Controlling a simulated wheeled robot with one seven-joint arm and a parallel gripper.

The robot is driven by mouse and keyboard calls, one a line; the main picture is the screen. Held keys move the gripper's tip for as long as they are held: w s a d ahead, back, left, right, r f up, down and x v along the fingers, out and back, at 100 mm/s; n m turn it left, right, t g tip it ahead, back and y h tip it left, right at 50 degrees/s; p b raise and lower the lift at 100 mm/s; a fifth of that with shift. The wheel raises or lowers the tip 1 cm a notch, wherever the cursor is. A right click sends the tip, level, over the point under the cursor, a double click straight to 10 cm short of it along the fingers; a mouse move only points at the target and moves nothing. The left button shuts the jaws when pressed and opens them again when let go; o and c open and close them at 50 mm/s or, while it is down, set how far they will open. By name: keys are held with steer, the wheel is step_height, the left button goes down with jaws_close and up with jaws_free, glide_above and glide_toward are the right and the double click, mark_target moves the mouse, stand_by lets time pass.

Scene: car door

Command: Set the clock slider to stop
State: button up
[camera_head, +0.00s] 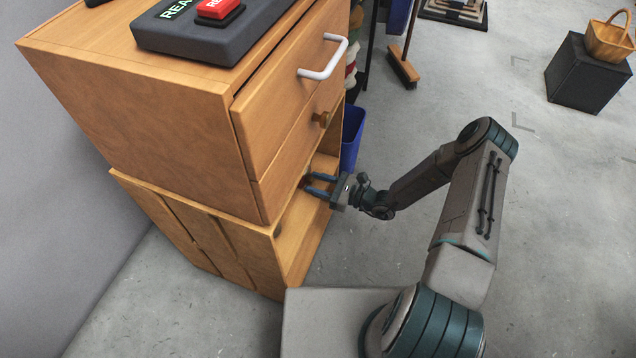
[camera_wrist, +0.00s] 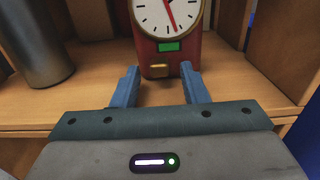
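The red clock (camera_wrist: 200,50) stands on a wooden shelf, with a white dial (camera_wrist: 165,14) cut off by the top edge of the wrist view. A green panel (camera_wrist: 169,46) sits below the dial. A small gold-coloured knob (camera_wrist: 158,71), seemingly the slider, is low on the clock's front, left of centre. My gripper (camera_wrist: 160,80) is open, its two blue fingers pointing at the clock's base on either side of the knob, with nothing held. In the head view my gripper (camera_head: 319,185) reaches into the cabinet's open compartment; the clock is mostly hidden there.
The wooden cabinet (camera_head: 150,120) has a drawer with a white handle (camera_head: 324,58) and a round knob (camera_head: 323,119) above my gripper. A grey cylinder (camera_wrist: 38,45) stands left of the clock. A blue bin (camera_head: 352,138) stands beside the cabinet.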

steer(key=p+v, duration=0.3)
steer(key=v, duration=1.1)
steer(key=shift+a, duration=0.1)
steer(key=s+r+n+g+h+p, duration=0.25)
steer(key=r+n+p, duration=0.25)
steer(key=r, duration=0.7)
steer(key=s+r+n+g+h+p, duration=0.1)
steer(key=r+n+g+h+p, duration=0.3)
steer(key=r, duration=0.8)
steer(key=s+r+n+g+h+p, duration=0.25)
steer(key=r+n+p, duration=0.3)
steer(key=r, duration=0.65)
steer(key=s+d+r+n+t+h+p, duration=0.1)
steer(key=s+r+p, duration=0.3)
steer(key=r, duration=0.7)
steer(key=s+d+r+n+t+h+p, duration=0.1)
steer(key=s+r+n+h+p, duration=0.3)
steer(key=r, duration=0.7)
steer(key=s+d+r+n+t+h+p, duration=0.1)
steer(key=s+r+n+t+h+p, duration=0.1)
steer(key=r+p, duration=0.5)
step_height(320, 180, up, 4)
steer(key=shift+s+d+r+t+h, duration=0.2)
steer(key=shift+s+t+h, duration=0.3)
steer(key=shift+s+t, duration=0.4)
steer(key=shift+c, duration=0.3)
steer(key=shift+s+a+f, duration=0.1)
